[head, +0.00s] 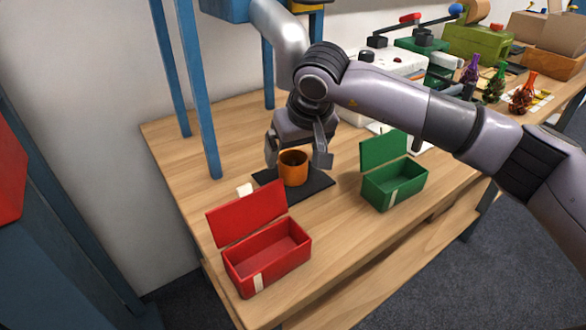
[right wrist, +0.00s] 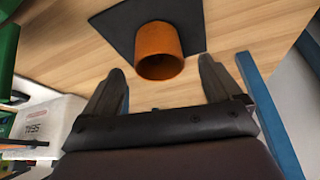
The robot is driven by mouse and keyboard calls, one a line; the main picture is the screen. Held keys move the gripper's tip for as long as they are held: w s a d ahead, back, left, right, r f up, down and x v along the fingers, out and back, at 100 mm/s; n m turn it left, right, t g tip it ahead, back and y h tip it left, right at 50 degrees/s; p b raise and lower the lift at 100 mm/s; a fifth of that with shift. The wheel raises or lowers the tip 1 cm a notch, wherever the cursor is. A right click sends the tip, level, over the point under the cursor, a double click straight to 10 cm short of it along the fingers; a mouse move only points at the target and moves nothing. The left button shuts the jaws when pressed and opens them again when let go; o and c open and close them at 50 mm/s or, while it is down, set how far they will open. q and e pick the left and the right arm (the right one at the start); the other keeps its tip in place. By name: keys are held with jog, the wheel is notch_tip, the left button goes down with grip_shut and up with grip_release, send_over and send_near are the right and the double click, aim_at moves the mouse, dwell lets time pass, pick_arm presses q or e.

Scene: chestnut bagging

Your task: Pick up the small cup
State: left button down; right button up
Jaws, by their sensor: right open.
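A small orange-brown cup (head: 293,168) stands upright on a dark mat (head: 318,183) on the wooden table, in the head view. My right gripper (head: 298,160) is open, with its two fingers to the left and right of the cup in that view. In the right wrist view the cup (right wrist: 159,51) lies beyond the open fingertips (right wrist: 162,82), roughly midway between them and apart from both. The dark mat (right wrist: 118,28) shows under it there. The fingers hold nothing. My left gripper is not in view.
An open red box (head: 270,252) stands front left of the mat, and an open green box (head: 395,185) to its right. Blue posts (head: 198,100) rise at the left. Bottles (head: 522,95) and machines (head: 478,42) stand at the back right. Bare table lies between the boxes.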

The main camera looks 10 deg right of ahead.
aim_at(293, 158)
jog(key=x, duration=0.3)
jog(key=shift+w+f, duration=0.1)
jog(key=shift+f, duration=0.25)
jog(key=shift+c, duration=0.2)
jog(key=c, duration=1.5)
jog(key=shift+c, duration=0.4)
jog(key=shift+r, duration=0.25)
